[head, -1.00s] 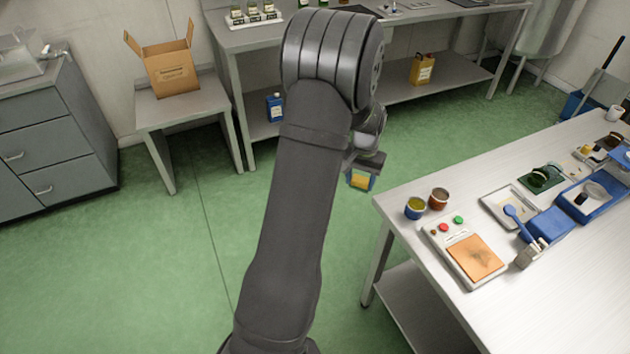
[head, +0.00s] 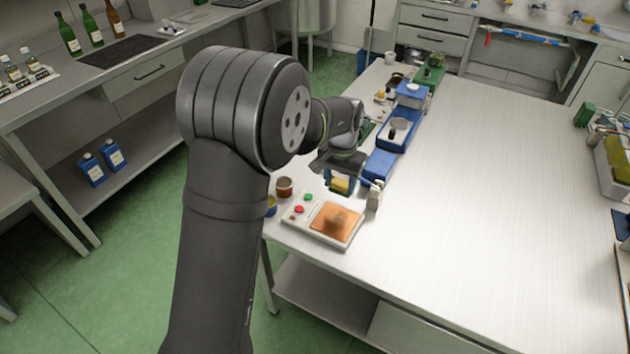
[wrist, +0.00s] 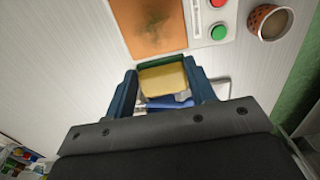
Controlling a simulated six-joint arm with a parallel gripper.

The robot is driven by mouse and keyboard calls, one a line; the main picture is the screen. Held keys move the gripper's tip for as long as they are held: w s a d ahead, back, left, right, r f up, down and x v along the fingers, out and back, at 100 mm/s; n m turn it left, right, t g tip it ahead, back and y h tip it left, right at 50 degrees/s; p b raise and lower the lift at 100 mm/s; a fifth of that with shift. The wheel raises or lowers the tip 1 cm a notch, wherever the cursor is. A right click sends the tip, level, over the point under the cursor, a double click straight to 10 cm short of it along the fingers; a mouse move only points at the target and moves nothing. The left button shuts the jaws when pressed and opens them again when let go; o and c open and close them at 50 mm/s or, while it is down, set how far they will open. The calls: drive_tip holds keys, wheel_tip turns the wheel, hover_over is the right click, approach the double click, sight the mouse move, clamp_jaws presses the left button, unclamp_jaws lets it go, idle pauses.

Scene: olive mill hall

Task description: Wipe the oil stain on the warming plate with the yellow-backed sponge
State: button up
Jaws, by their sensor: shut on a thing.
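The warming plate (head: 343,227) is a white unit with an orange top at the near left of the white table, with red and green buttons along its left side. A dark brownish oil stain (head: 338,218) marks the orange top; it also shows in the wrist view (wrist: 160,38). My gripper (head: 341,186) is shut on the yellow-backed sponge (wrist: 163,79), which has a green edge facing the plate. The blue fingers clasp the sponge at both sides. In the head view the sponge is above the table, just behind the plate. It appears apart from the plate.
A brown-red cup (head: 284,187) and a partly hidden blue cup (head: 271,206) stand left of the plate. A small pale bottle (head: 374,195) stands at its right. Blue equipment (head: 379,165) lies behind. The table's right middle (head: 490,200) is clear.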

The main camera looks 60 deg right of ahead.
drive_tip(key=shift+f, duration=3.8)
drive_tip(key=shift+a+f, duration=0.3)
drive_tip(key=shift+a, duration=0.4)
drive_tip(key=shift+c, duration=0.3)
drive_tip(key=shift+a, duration=3.4)
drive_tip(key=shift+s+d, duration=0.1)
drive_tip(key=shift+d, duration=3.85)
drive_tip(key=shift+s+d, duration=0.2)
drive_tip(key=shift+s, duration=0.35)
drive_tip(key=shift+a, duration=4)
drive_tip(key=shift+d, duration=3.9)
drive_tip(key=shift+d+r, duration=0.15)
drive_tip(key=shift+r, duration=4)
drive_tip(key=shift+w, duration=0.1)
